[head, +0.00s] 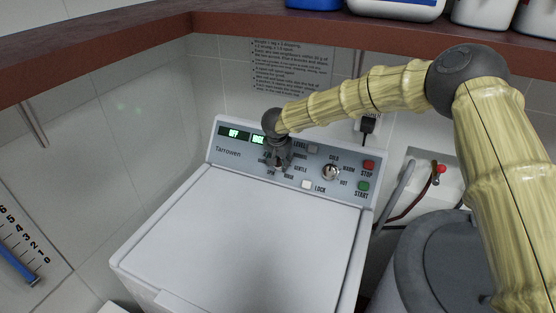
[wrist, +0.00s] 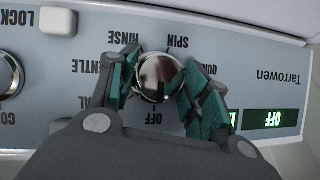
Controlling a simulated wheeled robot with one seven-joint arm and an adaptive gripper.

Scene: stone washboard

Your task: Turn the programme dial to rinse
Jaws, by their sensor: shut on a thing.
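The programme dial (wrist: 160,70) is a shiny round metal knob on the washer's grey-blue panel. In the wrist view, which shows the panel upside down, printed labels OFF, SPIN, RINSE and others ring it. RINSE (wrist: 125,36) is beside SPIN, and OFF is on the opposite side. My gripper (wrist: 158,82) is shut on the dial, one teal-padded finger on each side. In the head view my gripper (head: 278,157) covers most of the dial. The panel display (head: 234,133) reads OFF. I cannot clearly tell where the dial's pointer aims.
A second metal knob (head: 330,172) with temperature labels, a red STOP button (head: 368,165), a green START button (head: 363,186) and a white LOCK button (head: 306,184) are on the same panel. A brown shelf (head: 330,29) with bottles runs above. The white lid (head: 235,230) is clear.

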